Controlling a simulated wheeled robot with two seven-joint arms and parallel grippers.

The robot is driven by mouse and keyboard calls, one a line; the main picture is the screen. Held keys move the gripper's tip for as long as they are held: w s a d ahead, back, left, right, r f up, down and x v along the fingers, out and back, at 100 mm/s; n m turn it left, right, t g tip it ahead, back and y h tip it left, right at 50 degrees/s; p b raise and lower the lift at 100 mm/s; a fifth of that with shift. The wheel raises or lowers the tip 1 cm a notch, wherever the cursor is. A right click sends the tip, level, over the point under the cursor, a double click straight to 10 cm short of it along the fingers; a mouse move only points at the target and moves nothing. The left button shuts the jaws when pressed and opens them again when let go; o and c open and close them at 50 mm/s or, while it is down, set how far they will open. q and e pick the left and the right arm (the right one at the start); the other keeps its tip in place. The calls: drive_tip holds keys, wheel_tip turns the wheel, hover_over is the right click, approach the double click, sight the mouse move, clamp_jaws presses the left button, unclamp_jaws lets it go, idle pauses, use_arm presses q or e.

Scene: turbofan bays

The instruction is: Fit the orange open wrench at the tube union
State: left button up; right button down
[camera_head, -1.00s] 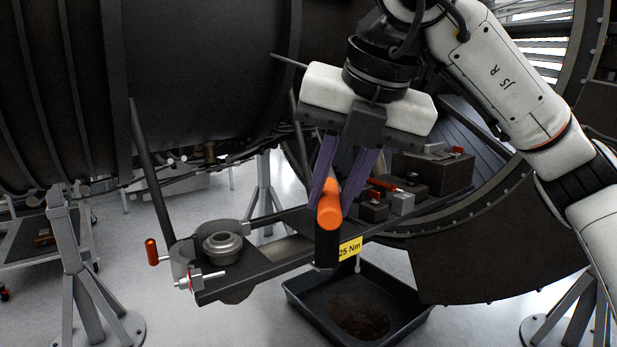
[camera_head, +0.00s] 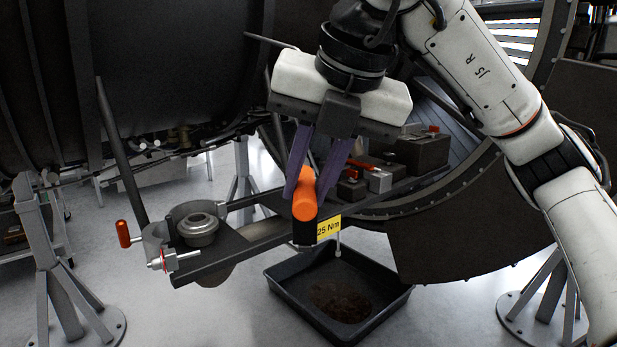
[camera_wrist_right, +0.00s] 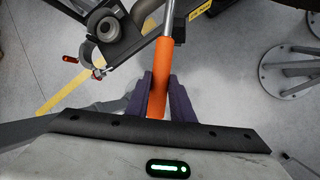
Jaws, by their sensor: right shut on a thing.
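My right gripper (camera_head: 309,190) is shut on the orange handle (camera_head: 305,195) of a wrench, in front of the dark shelf beside the engine. The handle points toward the head camera, so its far end is hidden there. In the right wrist view the orange handle (camera_wrist_right: 160,75) sits between the purple fingers (camera_wrist_right: 158,95), and a bare metal shank runs up from it out of the frame. The wrench's open end is not visible. A small silver fitting with a red ring (camera_head: 168,260) at the shelf's left end may be the union; I cannot tell. My left gripper is not in view.
The dark shelf (camera_head: 240,245) carries a round metal part (camera_head: 197,229), dark boxes (camera_head: 420,152) and a yellow "25 Nm" label (camera_head: 329,228). A red-handled lever (camera_head: 124,233) sticks out at left. A black drip tray (camera_head: 375,318) lies on the floor below. Grey stands (camera_head: 60,270) flank the space.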

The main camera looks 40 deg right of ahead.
drive_tip(key=shift+r, duration=0.1)
drive_tip(key=shift+f, duration=0.25)
drive_tip(key=shift+f+b, duration=1.7)
drive_tip(key=shift+f, duration=0.3)
idle(0.5)
drive_tip(key=shift+w+d+p, duration=0.25)
drive_tip(key=shift+w+d, duration=0.45)
drive_tip(key=shift+w, duration=0.25)
drive_tip(key=shift+w+d+p, duration=0.2)
drive_tip(key=shift+w+d, duration=0.45)
drive_tip(key=shift+w, duration=0.25)
idle(1.1)
